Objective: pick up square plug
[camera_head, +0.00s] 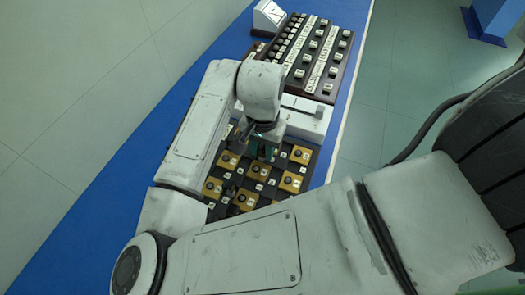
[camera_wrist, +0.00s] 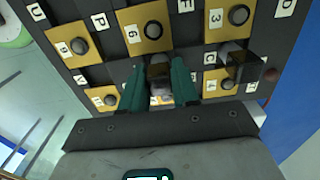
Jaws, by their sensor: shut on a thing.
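My gripper (camera_wrist: 163,74) has two teal fingers, shut on a small dark grey piece (camera_wrist: 160,72) that I take to be the square plug. Only a little of it shows between the fingers, so its shape is unclear. It is over the black board (camera_wrist: 205,30), near the brass tile marked 6. Another dark, block-shaped plug (camera_wrist: 243,68) stands on the board to the right, apart from my gripper. In the head view my gripper (camera_head: 265,150) is over the upper part of the board, and what it holds cannot be made out.
Brass tiles with round knobs, such as the one marked 6 (camera_wrist: 146,25), cover the board among letter labels. In the head view, a panel of dark switches (camera_head: 318,55) and a white box (camera_head: 268,17) stand at the far end of the blue bench (camera_head: 100,225).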

